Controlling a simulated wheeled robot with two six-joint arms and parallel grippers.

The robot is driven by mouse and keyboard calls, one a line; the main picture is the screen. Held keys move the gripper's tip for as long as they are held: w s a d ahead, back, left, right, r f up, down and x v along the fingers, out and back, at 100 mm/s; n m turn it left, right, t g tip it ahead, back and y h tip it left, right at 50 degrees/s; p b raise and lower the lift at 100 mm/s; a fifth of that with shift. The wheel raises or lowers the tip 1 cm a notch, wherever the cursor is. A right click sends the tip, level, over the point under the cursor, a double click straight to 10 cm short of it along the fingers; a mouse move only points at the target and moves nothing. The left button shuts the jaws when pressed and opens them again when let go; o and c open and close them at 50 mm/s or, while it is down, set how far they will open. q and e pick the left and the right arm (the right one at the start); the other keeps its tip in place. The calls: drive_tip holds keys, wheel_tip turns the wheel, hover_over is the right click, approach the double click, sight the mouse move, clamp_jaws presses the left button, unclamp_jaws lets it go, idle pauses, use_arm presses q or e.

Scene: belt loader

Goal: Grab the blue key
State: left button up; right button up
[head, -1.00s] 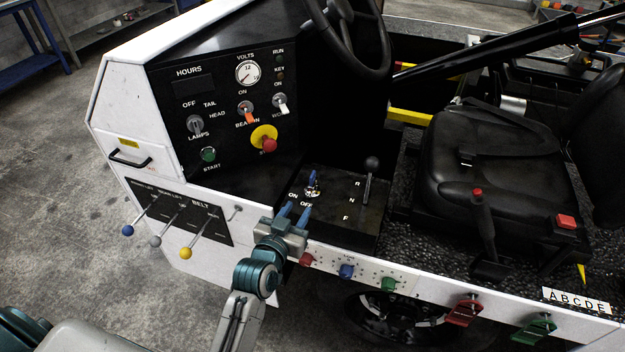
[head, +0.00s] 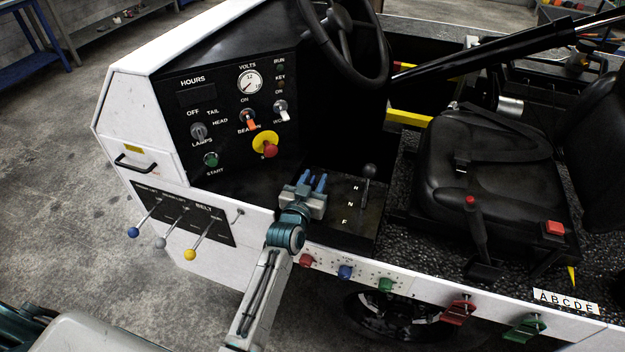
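The blue key (head: 312,184) stands in the black panel beside the driver's seat, left of the R-N-F lever. It is small and largely hidden by my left gripper. My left gripper (head: 313,178) reaches over the panel from the front, its two blue fingers apart, one on each side of the key's spot. The fingers look open, and I cannot tell whether they touch the key. My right gripper is not in view.
The R-N-F lever (head: 368,173) stands just right of the gripper. The steering wheel (head: 348,40) hangs above and behind. A red stop button (head: 270,150) is on the dash. Belt levers (head: 190,254) and a black seat (head: 475,160) flank the panel.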

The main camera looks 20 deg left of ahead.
use_arm(q)
drive_tip(key=shift+w+f, duration=0.1)
drive_tip(key=shift+w, duration=0.5)
clamp_jaws()
drive_tip(key=shift+r, duration=0.25)
